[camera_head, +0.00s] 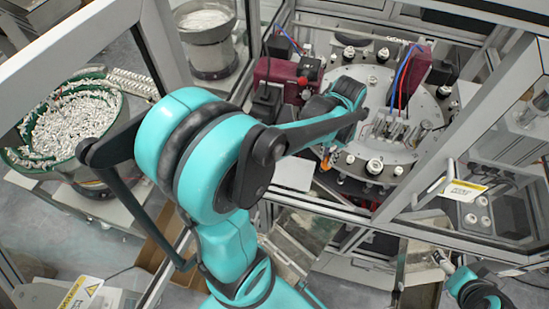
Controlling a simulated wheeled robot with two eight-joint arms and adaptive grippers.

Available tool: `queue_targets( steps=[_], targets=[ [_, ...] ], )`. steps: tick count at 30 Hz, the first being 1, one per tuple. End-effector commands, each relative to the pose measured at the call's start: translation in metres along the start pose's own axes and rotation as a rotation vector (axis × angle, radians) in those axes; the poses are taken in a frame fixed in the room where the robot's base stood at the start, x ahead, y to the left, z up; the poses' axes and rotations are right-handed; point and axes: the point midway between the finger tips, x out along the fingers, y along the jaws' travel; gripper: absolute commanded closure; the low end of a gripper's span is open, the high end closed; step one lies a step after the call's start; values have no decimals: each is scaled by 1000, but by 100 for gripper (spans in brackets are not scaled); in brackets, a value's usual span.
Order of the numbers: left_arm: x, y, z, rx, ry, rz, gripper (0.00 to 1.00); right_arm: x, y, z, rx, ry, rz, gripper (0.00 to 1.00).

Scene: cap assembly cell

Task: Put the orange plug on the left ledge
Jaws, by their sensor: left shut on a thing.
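A small orange piece (326,161), which looks like the orange plug, shows just below my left forearm, at the front left edge of the round machine table. My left gripper (329,150) is mostly hidden by my own arm and is shut on the plug. I cannot tell whether the plug touches anything under it. My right gripper (442,262) is low at the right, outside the cell and far from the plug. It is too small to tell open from shut. I cannot clearly make out the left ledge.
The round table (425,112) carries several metal fittings. A dark red block (275,72) and a red unit with blue and red tubes (413,72) stand above it. Framed glass doors (480,150) flank the opening. A green bowl of small parts (62,125) stands left.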

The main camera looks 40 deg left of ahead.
Motion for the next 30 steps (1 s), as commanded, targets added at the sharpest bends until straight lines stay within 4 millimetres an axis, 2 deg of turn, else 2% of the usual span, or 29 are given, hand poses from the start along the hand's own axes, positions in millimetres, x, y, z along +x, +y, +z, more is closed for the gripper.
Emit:
queue_targets(
  steps=[1,6,12,19,26,30],
  targets=[
    [12,-11,7,-8,0,0,100,7,0,5,0,0,0,23],
    [37,-47,28,-8,0,0,100,20,0,15,0,0,0,23],
    [56,-78,46,-3,0,0,100,30,0,22,0,0,0,23],
    [67,-86,51,1,0,0,100,36,0,26,0,0,0,23],
    [101,-86,51,1,0,0,100,57,0,41,0,0,0,23],
    [100,-85,51,1,0,0,100,56,0,40,0,0,0,23]
  ],
)
